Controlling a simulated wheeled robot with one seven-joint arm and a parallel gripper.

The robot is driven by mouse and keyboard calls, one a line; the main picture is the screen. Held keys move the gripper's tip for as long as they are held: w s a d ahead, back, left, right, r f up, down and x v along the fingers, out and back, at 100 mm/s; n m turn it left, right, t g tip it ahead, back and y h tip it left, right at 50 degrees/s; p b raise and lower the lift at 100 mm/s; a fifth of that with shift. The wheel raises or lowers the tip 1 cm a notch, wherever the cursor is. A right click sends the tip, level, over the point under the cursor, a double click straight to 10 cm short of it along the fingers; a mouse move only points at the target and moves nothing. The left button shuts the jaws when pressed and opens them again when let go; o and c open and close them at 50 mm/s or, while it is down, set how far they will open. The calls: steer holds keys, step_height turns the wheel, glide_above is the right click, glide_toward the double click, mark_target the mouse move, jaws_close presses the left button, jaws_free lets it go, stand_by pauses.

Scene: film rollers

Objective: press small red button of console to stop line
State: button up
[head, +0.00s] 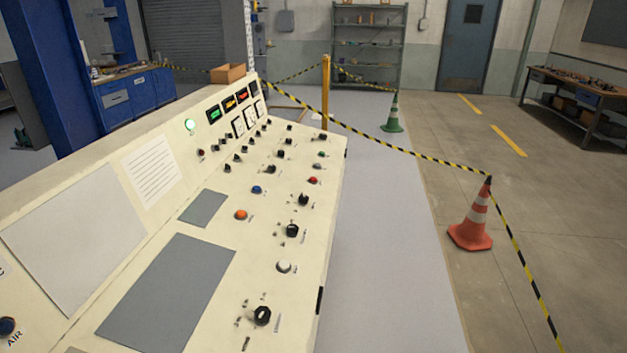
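The cream console (215,265) fills the left and middle of the head view, its sloped panel covered with knobs and buttons. A small red button (313,180) sits near the panel's right edge. An orange button (241,215), a blue button (257,190) and a white button (284,267) are also on the panel. My gripper is not in view.
Grey floor (385,240) to the console's right is clear. A workbench (580,98) stands at far right.

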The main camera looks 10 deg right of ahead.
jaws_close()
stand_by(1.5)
